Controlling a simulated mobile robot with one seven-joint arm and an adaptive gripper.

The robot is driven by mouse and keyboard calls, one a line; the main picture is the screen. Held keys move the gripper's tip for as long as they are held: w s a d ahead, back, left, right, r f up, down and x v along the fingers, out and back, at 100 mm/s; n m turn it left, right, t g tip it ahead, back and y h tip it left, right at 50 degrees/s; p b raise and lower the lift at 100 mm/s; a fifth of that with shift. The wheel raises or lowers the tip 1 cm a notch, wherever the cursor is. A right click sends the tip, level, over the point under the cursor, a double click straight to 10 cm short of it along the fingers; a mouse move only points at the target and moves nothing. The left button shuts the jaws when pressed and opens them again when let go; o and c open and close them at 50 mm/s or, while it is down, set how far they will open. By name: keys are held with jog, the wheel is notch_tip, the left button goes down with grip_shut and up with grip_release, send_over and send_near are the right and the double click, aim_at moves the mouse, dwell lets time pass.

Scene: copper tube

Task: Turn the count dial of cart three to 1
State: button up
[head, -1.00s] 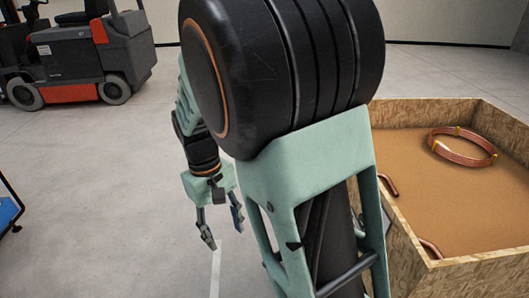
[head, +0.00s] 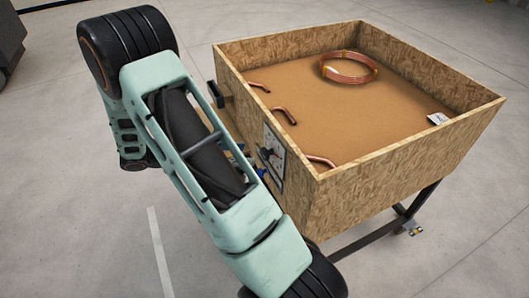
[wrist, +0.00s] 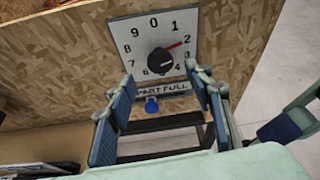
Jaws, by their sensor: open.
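The count dial (wrist: 161,61) is a black round knob on a white number plate (wrist: 130,22), fixed to the chipboard side of a cart. In the wrist view its red pointer is at 2. The plate also shows edge-on in the head view (head: 273,150). My gripper (wrist: 160,82) is open, with its blue-padded fingers left and right below the dial, apart from the knob. Nothing is between the pads except the view of the cart. In the head view my arm largely hides the gripper. No cart number is readable.
The open chipboard box (head: 410,155) holds a copper coil (head: 349,68), several bent copper tubes and a white card (head: 438,118). A black handle (head: 216,94) juts from its side.

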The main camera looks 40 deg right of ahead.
aim_at(262, 154)
jog(key=p+x, duration=0.1)
jog(key=x, duration=0.6)
jog(key=shift+s+d+f, duration=0.1)
jog(key=shift+d, duration=0.3)
jog(key=shift+c, duration=0.3)
jog(key=c, duration=1.1)
jog(key=shift+n+g+p, duration=0.7)
jog(key=shift+n+p, duration=0.05)
jog(key=shift+n, duration=0.25)
jog(key=shift+n+g, duration=0.9)
jog(key=shift+n, duration=0.4)
